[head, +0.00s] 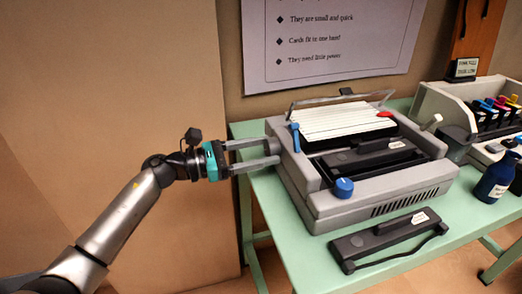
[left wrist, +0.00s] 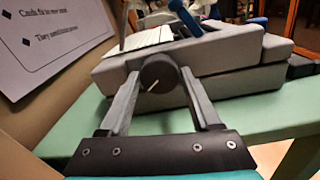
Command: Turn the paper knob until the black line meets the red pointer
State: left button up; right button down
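The grey printer (head: 375,195) stands on a green table. White paper with dark lines (head: 335,120) lies on its top, with a red pointer (head: 385,114) at the paper's right edge. My left gripper (head: 272,151) reaches the printer's left side with its fingers apart. In the left wrist view, the dark round paper knob (left wrist: 160,73) with a pale mark sits between the fingertips of my left gripper (left wrist: 161,80). The fingers stand on either side of it; I cannot tell whether they touch. The knob cannot be made out in the head view. My right gripper is not in view.
A blue lever (head: 295,137) and a blue dial (head: 343,187) are on the printer. A black cartridge (head: 385,238) lies at the green table's (head: 290,225) front. A blue bottle (head: 495,178) and a grey holder (head: 445,103) stand right. A wall is behind.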

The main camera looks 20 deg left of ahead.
pick_arm(q)
jog(key=c, duration=0.9)
jog(key=shift+c, duration=0.2)
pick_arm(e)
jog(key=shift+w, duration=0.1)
pick_arm(q)
jog(key=shift+n, duration=0.3)
jog(key=n+p, duration=0.4)
jog(key=n, duration=0.3)
jog(key=shift+r+p, duration=0.1)
jog(key=shift+p, duration=0.25)
jog(key=n+p, duration=0.3)
jog(key=n, duration=0.3)
jog(key=shift+p, duration=0.3)
jog(key=shift+n, duration=0.4)
jog(key=shift+n+p, duration=0.7)
jog(key=shift+n, duration=0.3)
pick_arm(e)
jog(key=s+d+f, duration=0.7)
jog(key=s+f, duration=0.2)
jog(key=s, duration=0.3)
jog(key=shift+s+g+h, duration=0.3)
